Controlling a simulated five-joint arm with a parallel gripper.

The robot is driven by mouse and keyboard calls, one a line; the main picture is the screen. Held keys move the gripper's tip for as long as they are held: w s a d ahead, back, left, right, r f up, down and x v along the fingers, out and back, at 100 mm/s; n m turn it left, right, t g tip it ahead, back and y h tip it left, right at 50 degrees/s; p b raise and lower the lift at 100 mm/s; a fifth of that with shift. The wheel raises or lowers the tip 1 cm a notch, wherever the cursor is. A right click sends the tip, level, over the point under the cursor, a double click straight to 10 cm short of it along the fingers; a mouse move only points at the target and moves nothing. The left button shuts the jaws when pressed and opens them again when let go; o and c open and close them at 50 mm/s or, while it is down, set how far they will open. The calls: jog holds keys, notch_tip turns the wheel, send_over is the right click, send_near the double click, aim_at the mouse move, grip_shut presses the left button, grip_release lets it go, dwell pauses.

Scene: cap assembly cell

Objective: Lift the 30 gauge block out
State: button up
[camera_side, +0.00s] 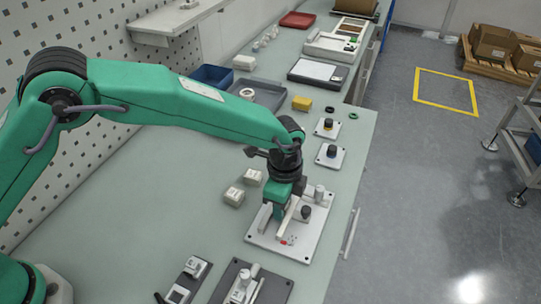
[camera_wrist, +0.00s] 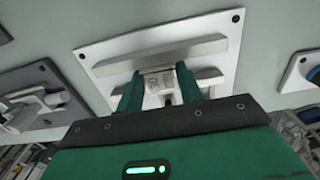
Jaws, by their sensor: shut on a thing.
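My gripper (camera_side: 285,212) points down over a fixture with a white base plate (camera_side: 262,240) near the table's right edge. In the wrist view my gripper's two green fingers (camera_wrist: 160,84) are closed on the sides of a small pale block (camera_wrist: 159,83). Dark print shows on the block, but I cannot read it surely. The block is between the rails of the fixture plate (camera_wrist: 104,52); I cannot tell whether it touches the plate. In the side view my fingers mostly hide the block.
Two pale blocks (camera_side: 234,196) (camera_side: 252,177) lie left of the fixture. A dark-plated fixture (camera_side: 272,289) stands at the front. The left table surface is clear.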

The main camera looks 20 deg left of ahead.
jog(key=shift+r, duration=0.15)
grip_shut()
jog(key=shift+r, duration=0.5)
notch_tip(320, 180, up, 3)
jog(key=shift+r, duration=0.15)
jog(key=s+d+r, duration=0.4)
jog(key=s+r, duration=0.2)
jog(key=s, duration=0.5)
jog(key=shift+r, duration=0.25)
jog(key=shift+s+a, duration=0.1)
jog(key=shift+a, duration=0.05)
